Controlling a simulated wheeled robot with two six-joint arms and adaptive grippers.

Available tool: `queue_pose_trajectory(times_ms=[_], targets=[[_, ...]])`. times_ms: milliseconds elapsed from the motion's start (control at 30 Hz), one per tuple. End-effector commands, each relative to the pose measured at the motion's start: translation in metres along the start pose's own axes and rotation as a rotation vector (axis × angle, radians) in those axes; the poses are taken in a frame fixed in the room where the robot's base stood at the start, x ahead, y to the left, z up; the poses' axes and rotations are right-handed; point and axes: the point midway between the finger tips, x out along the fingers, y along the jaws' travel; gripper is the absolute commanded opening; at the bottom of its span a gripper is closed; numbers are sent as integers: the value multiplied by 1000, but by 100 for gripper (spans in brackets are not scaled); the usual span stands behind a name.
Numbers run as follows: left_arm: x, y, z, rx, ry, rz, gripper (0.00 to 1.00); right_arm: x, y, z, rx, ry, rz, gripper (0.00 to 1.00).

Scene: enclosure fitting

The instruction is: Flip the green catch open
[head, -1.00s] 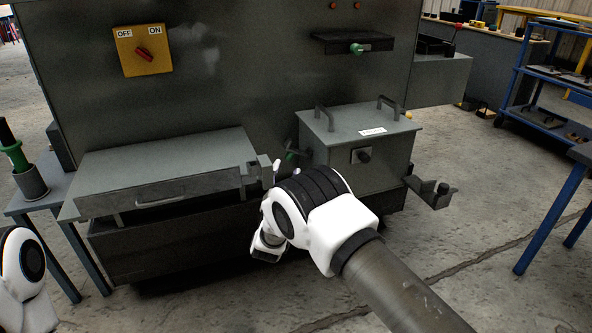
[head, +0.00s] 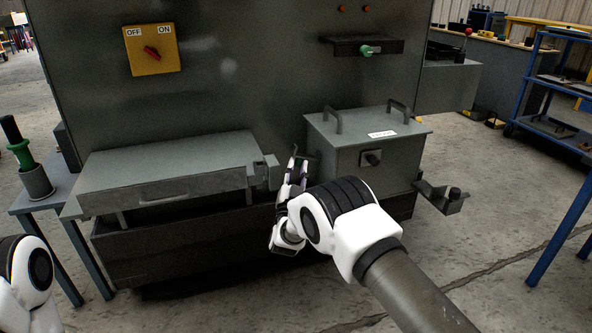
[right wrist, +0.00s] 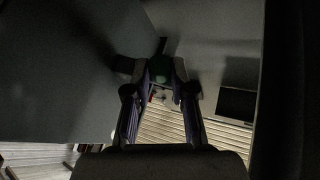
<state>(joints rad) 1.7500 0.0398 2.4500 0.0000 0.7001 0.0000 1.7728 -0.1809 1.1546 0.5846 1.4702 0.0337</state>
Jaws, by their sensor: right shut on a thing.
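The green catch shows as a dark green piece (right wrist: 160,73) between the fingertips in the right wrist view, dim and partly covered. In the head view it is hidden behind my right gripper (head: 294,168), at the left side of the grey box (head: 345,138) with two top handles. My right gripper is shut on the catch, its fingers pointing up into the gap between that box and the low grey cover (head: 165,168). Of my left arm only a white joint shows at the lower left; its gripper is out of view.
A yellow OFF/ON switch (head: 151,50) and a black slot with a green knob (head: 368,48) are on the cabinet's front. A bracket (head: 441,196) juts out at the box's right. A side table (head: 45,200) carries a green-collared tool (head: 20,152) in a cup.

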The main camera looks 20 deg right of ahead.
Motion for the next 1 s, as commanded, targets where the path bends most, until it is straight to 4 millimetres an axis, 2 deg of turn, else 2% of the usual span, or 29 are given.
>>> queue_pose_trajectory(times_ms=[33,67,367,400,433,767,867,1000], targets=[[11,0,0,0,-1,0,36,-2,6,8,-35,15,-21,0],[12,0,0,0,-1,0,36,-2,6,8,-53,23,-32,0],[9,0,0,0,0,0,36,-2,6,6,-77,29,-47,0],[9,0,0,0,0,0,36,-2,6,6,-77,29,-47,38],[9,0,0,0,0,0,36,-2,6,6,-77,29,-47,48],[9,0,0,0,0,0,36,-3,5,6,-76,29,-47,49],[9,0,0,0,0,0,36,-13,5,6,-77,27,-48,49],[9,0,0,0,0,0,36,-44,7,8,-78,25,-49,49]])
